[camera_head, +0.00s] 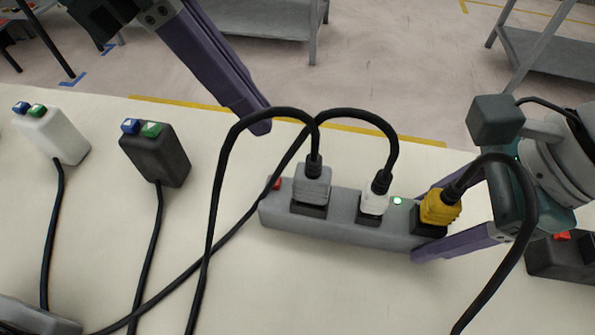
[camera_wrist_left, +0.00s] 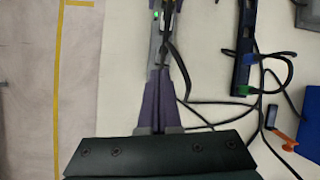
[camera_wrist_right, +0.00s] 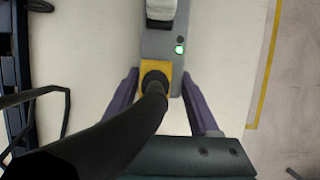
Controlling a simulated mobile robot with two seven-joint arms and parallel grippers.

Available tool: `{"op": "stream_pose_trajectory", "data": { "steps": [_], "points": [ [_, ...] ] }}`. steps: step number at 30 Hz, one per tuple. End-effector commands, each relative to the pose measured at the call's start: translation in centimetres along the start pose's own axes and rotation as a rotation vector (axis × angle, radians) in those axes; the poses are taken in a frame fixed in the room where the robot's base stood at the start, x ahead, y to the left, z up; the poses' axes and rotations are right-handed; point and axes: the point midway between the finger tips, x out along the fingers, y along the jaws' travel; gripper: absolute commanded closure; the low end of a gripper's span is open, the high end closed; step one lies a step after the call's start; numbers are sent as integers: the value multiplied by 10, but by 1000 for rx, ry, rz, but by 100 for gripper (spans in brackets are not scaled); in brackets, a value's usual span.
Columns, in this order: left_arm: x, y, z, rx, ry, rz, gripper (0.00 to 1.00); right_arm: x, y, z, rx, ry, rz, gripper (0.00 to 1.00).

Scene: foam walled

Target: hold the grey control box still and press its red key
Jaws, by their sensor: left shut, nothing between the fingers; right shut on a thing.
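The grey control box (camera_head: 340,220) is a long strip on the table, with a red key (camera_head: 274,183) at its left end and a lit green light (camera_head: 397,201). Grey, white and yellow plugs sit in it. My right gripper (camera_head: 422,226) is shut on its right end, fingers on either side by the yellow plug (camera_head: 440,207); the right wrist view shows the strip (camera_wrist_right: 160,45) between the fingers. My left gripper (camera_head: 261,128) is shut and empty, its tips apart from the red key, above it in the picture. The left wrist view shows its closed fingers (camera_wrist_left: 160,70).
Black cables loop from the plugs across the table. A white box (camera_head: 55,135) and a black box (camera_head: 160,160), each with blue and green keys, stand at left. A dark strip with a red key (camera_head: 562,258) lies at right. The table's back edge has yellow floor tape beyond it.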

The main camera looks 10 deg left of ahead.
Motion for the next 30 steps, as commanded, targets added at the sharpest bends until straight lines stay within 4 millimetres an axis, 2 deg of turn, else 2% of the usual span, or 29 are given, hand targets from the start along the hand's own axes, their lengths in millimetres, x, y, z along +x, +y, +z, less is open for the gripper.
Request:
{"op": "stream_pose_trajectory", "data": {
  "steps": [4, 8, 12, 16, 19, 23, 26, 30],
  "points": [
    [-2, -27, 55, -45, -260, -87, 100, 0, 0, 0, 0, -1, -1, 100],
    [-21, -52, 111, -150, -542, -199, 100, 0, 0, 0, 0, -1, -1, 100],
    [-63, -67, 164, -352, -856, -344, 100, 0, 0, 0, 0, -1, -1, 100],
    [-107, -59, 196, -628, -1120, -482, 100, 0, 0, 0, 0, -1, -1, 100],
    [-134, -38, 204, -889, -1281, -574, 100, 0, 0, 0, 0, -1, -1, 100],
    [-147, -1, 194, -1281, -1425, -653, 100, 0, 0, 0, 0, -1, -1, 100],
    [-138, 26, 173, -1617, -1477, -671, 100, 0, 0, 0, 0, -1, -1, 100],
    [-100, 48, 128, -2111, -1447, -606, 100, 0, 0, 0, 0, -1, -1, 100]
  ]
}}
